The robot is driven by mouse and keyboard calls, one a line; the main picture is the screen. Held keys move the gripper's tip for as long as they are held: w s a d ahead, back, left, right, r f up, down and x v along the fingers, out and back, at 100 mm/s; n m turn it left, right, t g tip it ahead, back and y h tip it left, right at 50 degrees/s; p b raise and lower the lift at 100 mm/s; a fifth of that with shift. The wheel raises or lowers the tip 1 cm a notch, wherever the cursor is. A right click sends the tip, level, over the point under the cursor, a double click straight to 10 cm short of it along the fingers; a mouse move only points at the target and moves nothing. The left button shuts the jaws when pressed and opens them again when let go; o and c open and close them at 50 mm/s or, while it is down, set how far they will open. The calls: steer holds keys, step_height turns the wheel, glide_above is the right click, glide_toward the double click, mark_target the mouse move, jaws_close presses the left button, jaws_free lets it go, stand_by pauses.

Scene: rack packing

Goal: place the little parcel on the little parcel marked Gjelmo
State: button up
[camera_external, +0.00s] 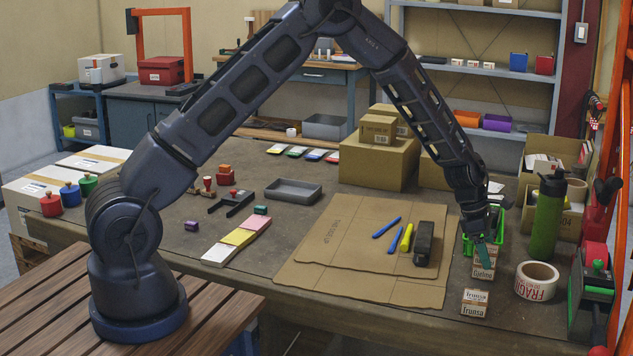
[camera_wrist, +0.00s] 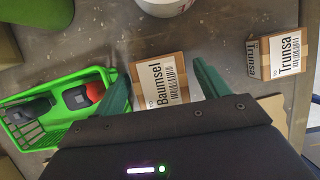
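A little cardboard parcel with a white label reading Baumsel (camera_wrist: 160,84) lies between my gripper's two green fingers (camera_wrist: 165,85) in the wrist view. The fingers stand close along its two sides; contact is not clear. In the external view my gripper (camera_external: 486,254) points down over the table's right part, and a little parcel (camera_external: 482,272) shows directly below it. The two seem stacked, but the lower label is too small to read surely. Another little parcel, marked Trunsa (camera_wrist: 287,53), stands apart on the table; it shows nearer the front in the external view (camera_external: 475,302). No Gjelmo label is legible.
A green basket (camera_wrist: 40,108) holding tools stands close to my gripper. A green bottle (camera_external: 546,218) and a tape roll (camera_external: 537,281) are to the right. Flat cardboard (camera_external: 345,280) with markers and a black tool lies to the left. A tape dispenser (camera_external: 590,300) stands at the right edge.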

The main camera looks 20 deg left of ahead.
steer(key=a+r+m+t, duration=0.1)
steer(key=a+r+m, duration=0.1)
steer(key=a+r, duration=0.9)
steer(key=a+r+m, duration=0.2)
steer(key=a+r, duration=0.7)
steer(key=r, duration=0.5)
steer(key=s+a+r+m+t+y, duration=0.1)
steer(key=s+a+r+m, duration=0.3)
steer(key=a, duration=0.5)
steer(key=s+a+r+m+t, duration=0.1)
steer(key=s+a+r, duration=0.1)
steer(key=a+r, duration=0.55)
steer(key=s+a+m+t+y, duration=0.1)
steer(key=s+a+m+y, duration=0.2)
steer(key=s+a+m, duration=0.6)
steer(key=s+a, duration=1.4)
steer(key=a, duration=0.1)
steer(key=shift+r+t, duration=0.3)
steer(key=shift+r, duration=0.1)
